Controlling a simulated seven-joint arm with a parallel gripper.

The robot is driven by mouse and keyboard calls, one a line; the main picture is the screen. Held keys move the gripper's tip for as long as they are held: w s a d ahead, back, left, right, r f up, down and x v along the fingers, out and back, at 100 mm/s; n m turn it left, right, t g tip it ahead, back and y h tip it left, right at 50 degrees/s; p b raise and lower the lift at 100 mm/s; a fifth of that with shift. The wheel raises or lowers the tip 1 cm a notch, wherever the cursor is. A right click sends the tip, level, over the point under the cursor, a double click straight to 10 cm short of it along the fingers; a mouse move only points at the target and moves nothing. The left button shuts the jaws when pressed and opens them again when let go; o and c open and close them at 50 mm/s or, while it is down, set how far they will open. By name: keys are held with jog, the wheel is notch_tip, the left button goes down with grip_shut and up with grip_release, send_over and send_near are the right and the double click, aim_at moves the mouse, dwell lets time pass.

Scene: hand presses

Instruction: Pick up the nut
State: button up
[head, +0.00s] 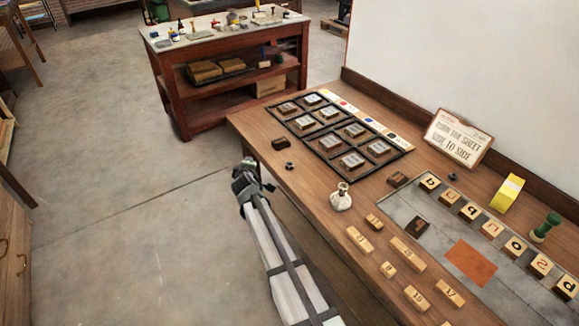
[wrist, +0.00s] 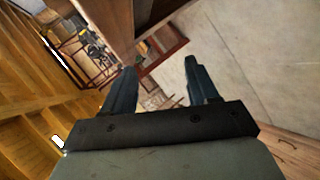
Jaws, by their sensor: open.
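A small dark piece (head: 289,166) that looks like a nut lies on the wooden table near its left edge, below a dark block. A similar small dark piece (head: 452,177) lies farther right, below the sign; both are too small to tell for sure. My gripper (head: 246,168) is held off the table's left edge, to the left of the first piece and apart from it. In the wrist view my gripper (wrist: 161,72) shows two separated dark fingers with nothing between them. No nut can be made out in the wrist view.
The table (head: 262,131) bears a dark type frame (head: 324,150), a small white bottle (head: 341,197), loose wooden letter blocks (head: 408,253), a grey plate (head: 401,207), and a sign (head: 458,138). A red-brown cabinet (head: 172,99) stands behind. Open floor lies left.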

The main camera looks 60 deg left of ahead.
notch_tip(320, 180, up, 8)
jog(key=w+a+m+h, duration=0.2)
jog(key=w+m, duration=0.1)
jog(key=w+d+r+m+h, duration=0.1)
jog(key=w, duration=0.1)
jog(key=w+d+m+h, duration=0.1)
jog(key=w+m, duration=0.1)
jog(key=w+d+r+m+g+h, duration=0.1)
jog(key=h, duration=0.1)
jog(key=shift+w+d+r+m, duration=0.25)
jog(key=shift+w+r+m, duration=0.05)
jog(key=shift+w, duration=0.1)
jog(key=w+d+r+m+g+h, duration=0.3)
jog(key=d+r+m+g+h, duration=0.15)
jog(key=d+r, duration=0.35)
send_over(289, 163)
jog(key=shift+n+h, duration=0.25)
jog(key=shift+n, duration=0.2)
jog(key=f, duration=0.8)
jog(key=shift+s+f, duration=0.1)
jog(key=shift+s, duration=0.15)
jog(key=shift+w+f, duration=0.15)
jog(key=shift+f, duration=1.2)
jog(key=shift+w+f, duration=0.1)
jog(key=shift+f, duration=1.2)
jog(key=shift+c, duration=0.3)
